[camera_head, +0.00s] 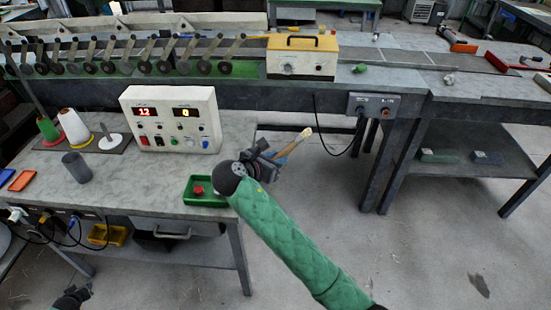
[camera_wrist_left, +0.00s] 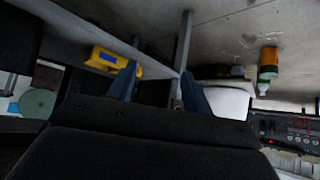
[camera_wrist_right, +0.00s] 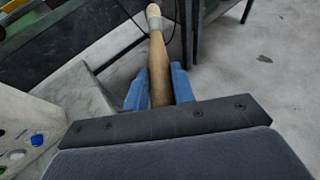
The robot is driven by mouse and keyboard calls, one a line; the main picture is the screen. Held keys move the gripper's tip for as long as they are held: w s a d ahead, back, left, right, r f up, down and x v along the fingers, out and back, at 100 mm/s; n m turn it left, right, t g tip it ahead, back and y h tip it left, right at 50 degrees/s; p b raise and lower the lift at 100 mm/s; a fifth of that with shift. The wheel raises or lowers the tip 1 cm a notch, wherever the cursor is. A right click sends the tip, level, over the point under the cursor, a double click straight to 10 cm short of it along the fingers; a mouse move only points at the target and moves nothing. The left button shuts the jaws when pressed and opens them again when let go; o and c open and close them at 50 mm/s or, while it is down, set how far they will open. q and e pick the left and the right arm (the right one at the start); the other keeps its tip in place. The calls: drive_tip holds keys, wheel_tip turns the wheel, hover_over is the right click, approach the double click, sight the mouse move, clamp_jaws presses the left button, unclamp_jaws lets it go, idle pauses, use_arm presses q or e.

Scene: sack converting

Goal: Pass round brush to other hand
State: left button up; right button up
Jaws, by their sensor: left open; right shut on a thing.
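The round brush has a wooden handle and a pale bristle tip. In the head view the brush (camera_head: 298,138) sticks up and to the right from my right gripper (camera_head: 268,164), past the right edge of the table. In the right wrist view the brush (camera_wrist_right: 158,60) stands between the two blue fingers of my right gripper (camera_wrist_right: 158,90), which are shut on its handle. My left gripper shows at the lower left of the head view (camera_head: 72,298), low and far from the brush. In the left wrist view its blue fingers (camera_wrist_left: 160,90) are apart with nothing between them.
A grey table (camera_head: 140,182) holds a control box (camera_head: 172,120), a green tray (camera_head: 206,196) with a red button, a grey cup (camera_head: 76,167) and thread cones (camera_head: 72,128). A long machine bench (camera_head: 290,92) runs behind. The floor to the right is open.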

use_arm(q)
drive_tip(key=s+d+f+m+g+h, duration=0.1)
drive_tip(key=s+d+f, duration=0.15)
drive_tip(key=d, duration=0.85)
drive_tip(key=s+d+f+m+g+h, duration=0.1)
drive_tip(key=s+d+f+m, duration=0.15)
drive_tip(key=d, duration=0.85)
drive_tip(key=s+d+f+m+g+h, duration=0.1)
drive_tip(key=s+d, duration=0.2)
drive_tip(key=d, duration=0.7)
drive_tip(key=s+d+r+m+g, duration=0.1)
drive_tip(key=s+d+r, duration=0.1)
drive_tip(key=d, duration=0.7)
drive_tip(key=s+d+r+m+g+h, duration=0.1)
drive_tip(key=s+d+r+m, duration=0.1)
drive_tip(key=d, duration=0.7)
drive_tip(key=s+d+r+m+g+h, duration=0.1)
drive_tip(key=s+d+r, duration=0.2)
drive_tip(key=d, duration=0.5)
drive_tip(key=shift+d+r, duration=0.35)
drive_tip(key=shift+d, duration=0.05)
drive_tip(key=shift+s, duration=0.1)
